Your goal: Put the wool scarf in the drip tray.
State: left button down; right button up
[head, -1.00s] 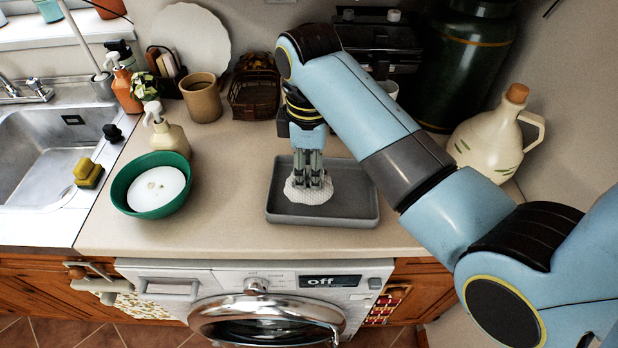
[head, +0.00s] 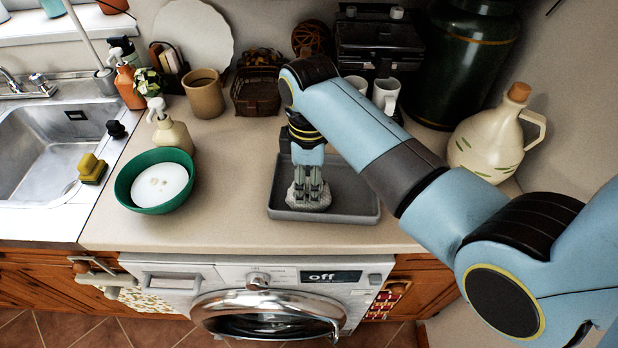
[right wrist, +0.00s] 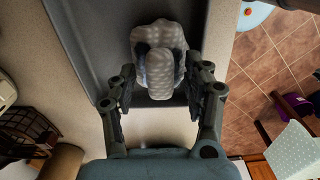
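The wool scarf (head: 308,203) is a pale grey, knitted, bunched-up bundle. It sits inside the grey drip tray (head: 360,210), toward its front left, on the counter. My right gripper (head: 309,196) points down at the scarf from above, its fingertips at the bundle. In the right wrist view the scarf (right wrist: 160,60) shows between and beyond the two fingers, which stand wide apart with gaps on both sides. The tray (right wrist: 85,40) shows around it there. The scarf's underside is hidden. My left gripper is not in view.
A green bowl (head: 122,188) with a white round thing in it and a cream soap bottle (head: 172,135) stand left of the tray. A brown cup (head: 205,95), a basket (head: 256,92) and white mugs (head: 386,92) stand behind. A cream jug (head: 482,142) stands at the right.

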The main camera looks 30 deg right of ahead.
notch_tip(320, 180, up, 12)
jog(key=b, duration=0.1)
jog(key=shift+r, duration=0.15)
dwell(0.4)
dwell(0.4)
